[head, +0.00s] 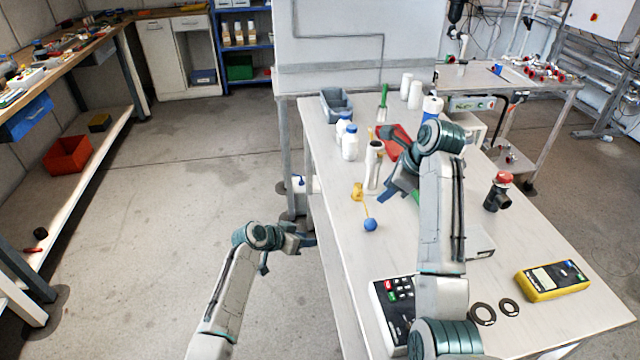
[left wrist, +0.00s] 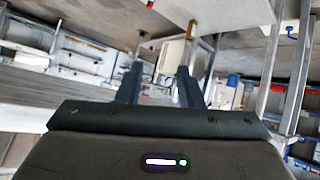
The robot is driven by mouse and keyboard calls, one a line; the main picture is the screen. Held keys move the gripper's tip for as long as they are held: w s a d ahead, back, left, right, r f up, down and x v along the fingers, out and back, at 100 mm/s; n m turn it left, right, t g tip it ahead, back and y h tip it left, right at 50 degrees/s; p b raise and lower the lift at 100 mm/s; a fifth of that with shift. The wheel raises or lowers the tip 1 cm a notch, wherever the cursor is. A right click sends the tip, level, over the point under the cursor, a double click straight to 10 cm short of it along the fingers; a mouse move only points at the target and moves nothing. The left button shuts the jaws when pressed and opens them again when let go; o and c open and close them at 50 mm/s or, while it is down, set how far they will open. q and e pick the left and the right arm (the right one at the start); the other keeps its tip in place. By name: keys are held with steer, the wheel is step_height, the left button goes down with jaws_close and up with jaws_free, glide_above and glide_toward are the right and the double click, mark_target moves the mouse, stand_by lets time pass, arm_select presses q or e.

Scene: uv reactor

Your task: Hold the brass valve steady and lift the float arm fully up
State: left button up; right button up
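The brass valve (head: 357,190) is a small yellow fitting on the left part of the white table. Its thin float arm (head: 366,210) slants down toward the front and ends in a blue ball (head: 370,225). My left gripper (head: 311,240) is beside the table's left edge, left of the blue ball and apart from it. In the left wrist view its fingers (left wrist: 158,85) are spread with nothing held between them. My right gripper (head: 383,165) is over the table, right of and behind the valve. Its dark fingers look spread, and I see nothing held.
A white bottle with a dark top (head: 373,165) stands close behind the valve. A black fitting with a red cap (head: 498,192) and a yellow meter (head: 552,280) are at right.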

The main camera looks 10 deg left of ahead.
mark_target(357, 185)
arm_select(q)
steer(key=w+d+r+m+h, duration=0.2)
steer(key=r, duration=0.7)
steer(key=w+d+r+m+h, duration=0.1)
steer(key=d+r+m, duration=0.1)
steer(key=r, duration=0.7)
steer(key=x, duration=1.1)
steer(key=shift+w+d+r, duration=0.1)
steer(key=shift+r, duration=0.25)
jaws_close()
